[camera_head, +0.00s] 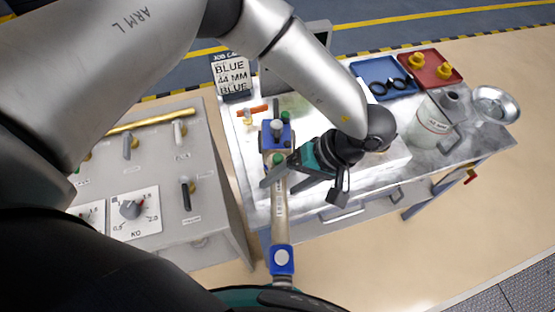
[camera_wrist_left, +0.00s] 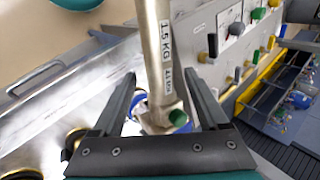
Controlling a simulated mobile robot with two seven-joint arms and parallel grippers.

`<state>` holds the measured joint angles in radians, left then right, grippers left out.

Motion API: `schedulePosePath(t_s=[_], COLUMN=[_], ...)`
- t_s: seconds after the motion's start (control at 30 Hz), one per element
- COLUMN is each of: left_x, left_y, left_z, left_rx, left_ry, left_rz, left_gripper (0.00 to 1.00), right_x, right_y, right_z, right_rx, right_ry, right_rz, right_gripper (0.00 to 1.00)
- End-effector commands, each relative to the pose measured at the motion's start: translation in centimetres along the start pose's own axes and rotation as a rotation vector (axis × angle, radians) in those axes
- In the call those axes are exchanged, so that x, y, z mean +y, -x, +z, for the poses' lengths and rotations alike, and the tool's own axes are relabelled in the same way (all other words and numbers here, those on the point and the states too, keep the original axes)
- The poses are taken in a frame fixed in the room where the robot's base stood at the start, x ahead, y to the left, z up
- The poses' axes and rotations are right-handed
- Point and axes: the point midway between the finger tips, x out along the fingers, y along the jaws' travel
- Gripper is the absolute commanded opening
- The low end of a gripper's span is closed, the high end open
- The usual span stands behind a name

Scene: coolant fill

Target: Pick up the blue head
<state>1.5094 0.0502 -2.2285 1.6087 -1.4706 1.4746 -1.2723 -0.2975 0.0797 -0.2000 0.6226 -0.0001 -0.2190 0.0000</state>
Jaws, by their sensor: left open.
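A blue head (camera_head: 275,135) with a grey round top sits at the far end of a pale shaft (camera_head: 279,205) on the white bench. The shaft has another blue piece (camera_head: 282,260) with a white round cap at its near end. My left gripper (camera_head: 271,182) is open, its fingers at the far part of the shaft, just nearer to me than the blue head. In the left wrist view, the shaft, marked 1.5 KG, and a partly hidden blue part (camera_wrist_left: 140,108) with a green button (camera_wrist_left: 178,118) show between the open fingers. Contact cannot be told.
A job card (camera_head: 231,76) reading BLUE 44 MM stands at the back left. A blue tray (camera_head: 366,70), a red tray (camera_head: 434,82), a canister (camera_head: 430,125) and a metal bowl (camera_head: 495,103) stand to the right. A grey control panel (camera_head: 160,170) is at left.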

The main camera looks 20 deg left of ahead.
Motion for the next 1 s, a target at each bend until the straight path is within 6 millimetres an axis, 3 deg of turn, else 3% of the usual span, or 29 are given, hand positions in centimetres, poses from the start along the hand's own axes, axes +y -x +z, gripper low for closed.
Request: schedulePosePath(t_s=[0.3,1.0], left_x=[0.01,0.0], left_y=[-0.66,-0.59], left_z=[0.01,0.0], left_rx=[0.0,0.0], left_ry=[0.0,0.0], left_rz=[0.0,0.0], left_gripper=[0.76,0.0], right_x=[-0.04,-0.08], right_y=[0.09,0.1], right_z=[0.18,0.42], right_rx=[-0.004,-0.008], right_ry=[0.0,0.0], right_rz=[-0.001,-0.001], right_gripper=[0.5,0.5])
